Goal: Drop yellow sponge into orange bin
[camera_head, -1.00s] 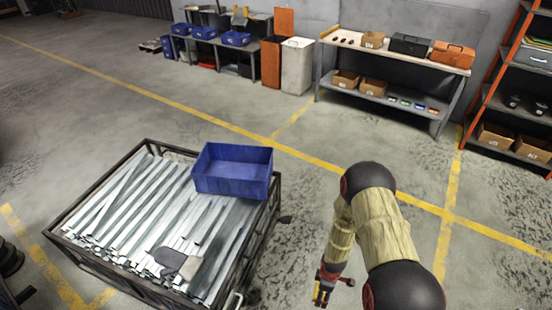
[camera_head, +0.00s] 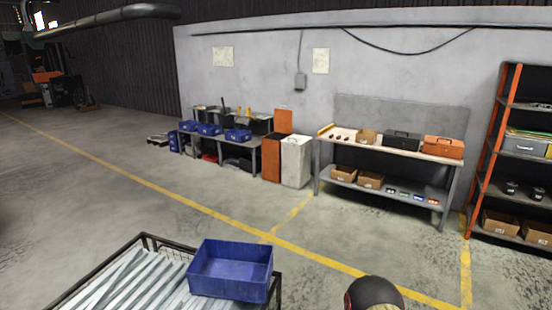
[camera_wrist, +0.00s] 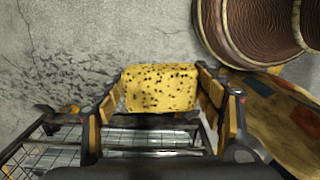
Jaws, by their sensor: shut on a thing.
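My gripper (camera_wrist: 165,95) is shut on the yellow sponge (camera_wrist: 160,88) in the wrist view. The sponge is speckled with dark spots and sits between the two fingers, held above the floor near the wire-sided cart. The gripper and sponge are out of the head view. The orange bin (camera_head: 271,158) stands far off by the back wall in the head view, well away from my gripper.
A white bin (camera_head: 296,163) stands right beside the orange bin. An orange panel (camera_head: 283,121) rises behind them. A workbench (camera_head: 345,145) is to the right. The cart (camera_head: 150,238) with metal strips and a blue crate (camera_head: 231,270) is in front. Open floor lies between.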

